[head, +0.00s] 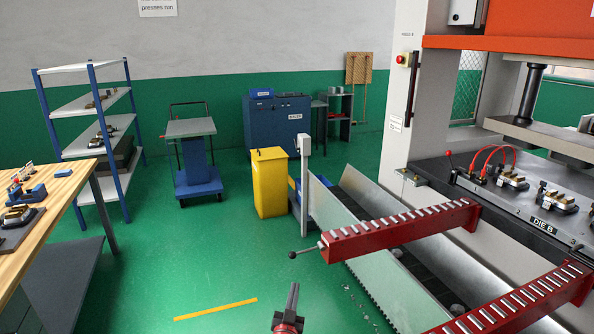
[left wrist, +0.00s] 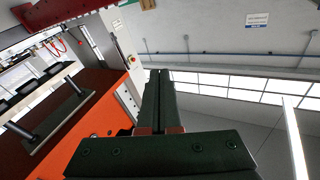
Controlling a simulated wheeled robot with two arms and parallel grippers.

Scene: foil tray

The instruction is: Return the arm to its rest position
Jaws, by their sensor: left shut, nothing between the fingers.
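My left gripper (head: 293,288) shows at the bottom centre of the head view, its dark fingers pointing up in the picture over the green floor. Its two fingers are together and empty. In the left wrist view the fingers (left wrist: 159,76) are closed side by side with nothing between them. That view is tilted, with the ceiling and wall behind the fingers. The rest of my left arm is mostly out of the head view. My right gripper is in neither view.
The press (head: 453,160) stands at the right, with red roller arms (head: 400,229) reaching out. A sloped metal conveyor (head: 385,290) is right of my gripper. A yellow bin (head: 270,183), blue cart (head: 197,180) and wooden bench (head: 62,195) stand farther off. Open floor lies left of my gripper.

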